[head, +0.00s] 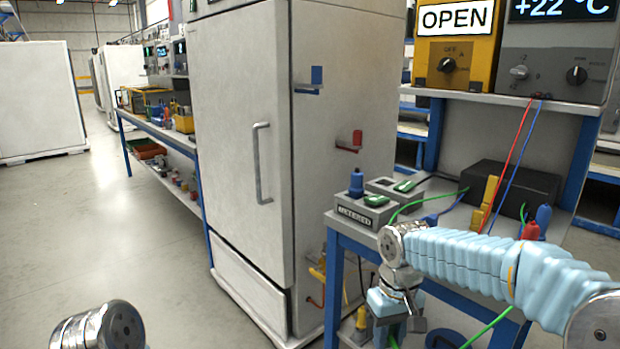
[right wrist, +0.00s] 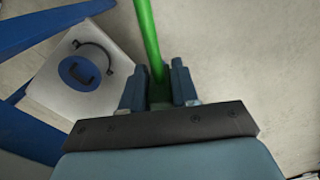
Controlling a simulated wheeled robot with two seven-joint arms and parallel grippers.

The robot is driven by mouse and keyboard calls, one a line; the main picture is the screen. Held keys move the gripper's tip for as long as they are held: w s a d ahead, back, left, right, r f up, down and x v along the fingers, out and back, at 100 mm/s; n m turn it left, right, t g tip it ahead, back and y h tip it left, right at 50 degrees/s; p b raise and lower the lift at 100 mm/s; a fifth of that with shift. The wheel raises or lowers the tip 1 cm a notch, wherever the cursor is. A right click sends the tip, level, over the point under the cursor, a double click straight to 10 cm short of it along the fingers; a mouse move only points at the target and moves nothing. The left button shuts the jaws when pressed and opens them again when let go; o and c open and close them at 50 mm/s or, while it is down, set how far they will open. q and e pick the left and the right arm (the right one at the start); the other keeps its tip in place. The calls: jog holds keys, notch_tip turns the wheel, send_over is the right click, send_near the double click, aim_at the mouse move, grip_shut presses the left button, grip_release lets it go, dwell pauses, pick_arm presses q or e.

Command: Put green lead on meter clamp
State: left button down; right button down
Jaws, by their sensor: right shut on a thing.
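My right gripper (head: 397,325) hangs low in front of the blue bench frame. In the right wrist view, the right gripper (right wrist: 158,88) is shut on the green lead (right wrist: 148,40), whose cable runs up out of the picture. A green cable (head: 488,328) also shows in the head view at the lower right. The yellow meter (head: 455,50) reads OPEN, on the upper shelf. I cannot tell which part is its clamp; a red fitting (head: 355,142) and a blue fitting (head: 316,78) stick out from the cabinet side. My left gripper is out of view.
A tall white cabinet (head: 240,130) stands left of the bench. A grey box (head: 362,212) with a blue plug, a black box (head: 510,185) and red and blue leads occupy the bench. The floor (head: 150,235) at left is clear.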

jog(key=s+d+f+m, duration=0.1)
jog(key=d+f, duration=0.1)
jog(key=f, duration=0.8)
jog(key=s+d+f+m, duration=0.2)
jog(key=d+f, duration=0.1)
jog(key=f, duration=0.7)
jog(key=shift+s+f, duration=0.1)
